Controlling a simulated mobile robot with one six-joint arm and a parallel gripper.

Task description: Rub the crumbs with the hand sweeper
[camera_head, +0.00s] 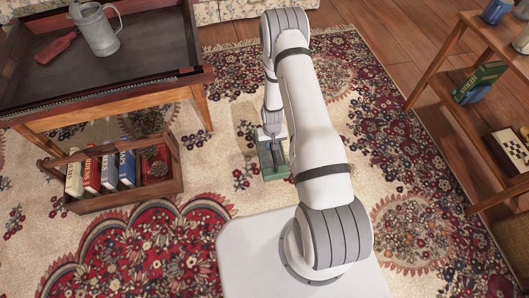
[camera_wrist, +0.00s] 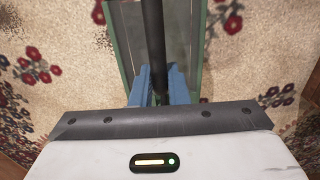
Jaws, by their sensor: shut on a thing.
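The hand sweeper shows in the wrist view as a green frame (camera_wrist: 198,40) around a grey panel, with a dark bar-shaped handle running up its middle. The blue fingers of my gripper (camera_wrist: 157,82) are shut on the dark handle. In the head view the green sweeper (camera_head: 272,172) is just over or on the rug, and I cannot tell whether it touches. My gripper (camera_head: 270,134) is above it, partly hidden by my arm. A patch of fine dark specks (camera_wrist: 98,40), likely the crumbs, is on the rug left of the sweeper.
A shelf (camera_head: 440,65) stands at right. The patterned rug (camera_head: 225,190) around the sweeper is open.

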